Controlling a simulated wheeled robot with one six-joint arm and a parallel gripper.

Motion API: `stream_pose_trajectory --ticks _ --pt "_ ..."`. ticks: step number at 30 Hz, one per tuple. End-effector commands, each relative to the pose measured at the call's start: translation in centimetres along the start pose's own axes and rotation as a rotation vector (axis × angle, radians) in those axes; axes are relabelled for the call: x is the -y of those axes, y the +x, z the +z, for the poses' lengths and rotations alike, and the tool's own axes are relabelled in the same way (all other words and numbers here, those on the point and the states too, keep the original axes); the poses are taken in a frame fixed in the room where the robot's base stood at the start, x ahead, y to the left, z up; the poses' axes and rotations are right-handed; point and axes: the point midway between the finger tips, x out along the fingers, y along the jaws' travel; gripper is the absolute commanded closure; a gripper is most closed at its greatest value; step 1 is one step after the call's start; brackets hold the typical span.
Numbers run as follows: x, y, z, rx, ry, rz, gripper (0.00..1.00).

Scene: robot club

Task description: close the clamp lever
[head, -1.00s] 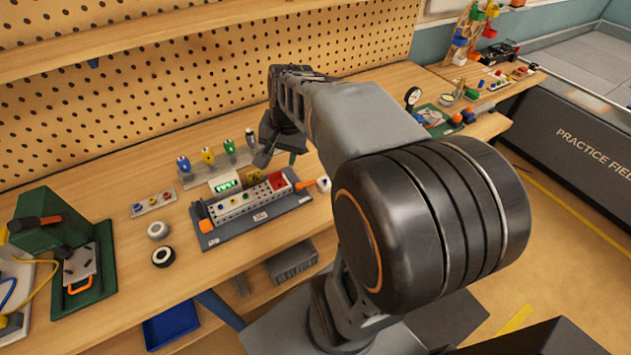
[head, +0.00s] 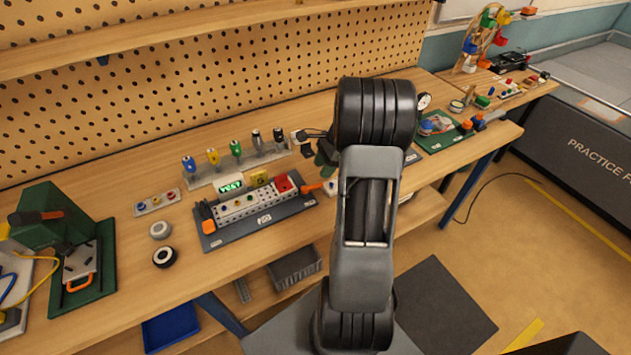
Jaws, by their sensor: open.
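No part can be named the clamp lever with certainty. A small pale block with dark parts (head: 300,137) and a dark green piece (head: 325,158) stand at the back of the bench, just left of my arm, which hides part of them. An orange handle (head: 313,188) sticks out at the right end of the panel board (head: 262,219). My gripper is hidden behind my arm's black joint.
Several screwdrivers in a rack (head: 240,169) stand behind the panel board. A white ring (head: 160,230) and a black ring (head: 164,257) lie on the bench (head: 130,263). A gauge (head: 424,101) and a green board (head: 436,124) are on the right. A blue bin (head: 171,328) is below.

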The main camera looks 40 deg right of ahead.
Motion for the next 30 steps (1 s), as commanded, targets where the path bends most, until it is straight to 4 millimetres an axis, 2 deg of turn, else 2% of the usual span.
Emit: stream_pose_trajectory --ticks 6,12,18,26,30 --pt "-0.1 3.8 0.1 0.001 0.000 0.004 0.57" --pt "0.0 5.9 0.1 0.001 -0.002 0.002 0.57" --pt "0.0 6.7 0.1 0.000 -0.001 0.001 0.57" --pt "0.0 6.8 0.1 0.000 -0.002 0.000 0.57" --pt "0.0 6.8 0.0 -0.001 -0.002 0.000 0.69"
